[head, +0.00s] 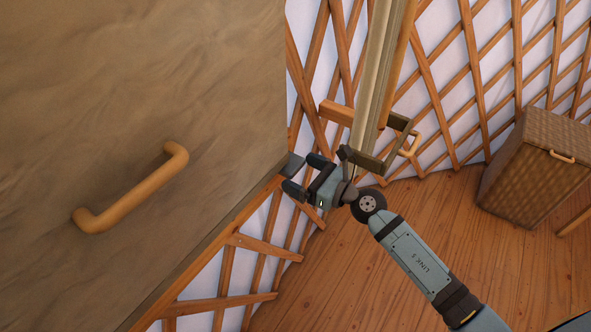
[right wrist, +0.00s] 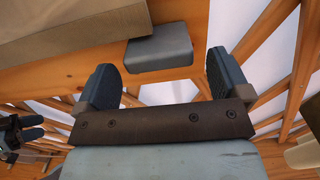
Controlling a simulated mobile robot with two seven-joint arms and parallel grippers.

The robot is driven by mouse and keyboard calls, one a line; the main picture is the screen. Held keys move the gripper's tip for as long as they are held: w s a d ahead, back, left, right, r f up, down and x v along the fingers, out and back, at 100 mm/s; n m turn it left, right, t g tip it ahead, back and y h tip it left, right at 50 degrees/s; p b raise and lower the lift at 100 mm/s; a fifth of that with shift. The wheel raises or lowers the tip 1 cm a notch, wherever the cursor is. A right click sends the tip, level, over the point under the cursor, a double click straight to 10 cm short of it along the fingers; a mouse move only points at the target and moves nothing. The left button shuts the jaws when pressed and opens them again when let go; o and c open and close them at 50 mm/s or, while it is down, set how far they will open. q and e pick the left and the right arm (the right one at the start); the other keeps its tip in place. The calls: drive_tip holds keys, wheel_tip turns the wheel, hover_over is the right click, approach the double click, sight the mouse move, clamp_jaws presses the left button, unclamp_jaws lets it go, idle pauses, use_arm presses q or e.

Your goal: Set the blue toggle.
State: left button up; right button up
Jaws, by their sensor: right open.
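No plainly blue toggle stands out in either view. A small grey block (head: 293,163) juts out at the right edge of the large brown panel, and I cannot tell whether it is the toggle. In the right wrist view the grey block (right wrist: 160,54) lies ahead of and between my fingertips, against an orange wooden rail. My right gripper (head: 304,174) is open and empty beside the block, its fingers (right wrist: 161,64) spread wider than it. A dark two-fingered shape at the left edge of the right wrist view may be my left gripper (right wrist: 28,128).
The brown panel (head: 150,90) with a wooden handle (head: 130,190) fills the left. An upright post (head: 378,70) with a bracket handle (head: 395,150) stands just behind my right gripper. A woven box (head: 545,170) sits at right. The plank floor (head: 400,270) is open.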

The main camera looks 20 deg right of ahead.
drive_tip(key=b+v, duration=0.2)
drive_tip(key=v, duration=0.9)
drive_tip(key=shift+s+d, duration=0.2)
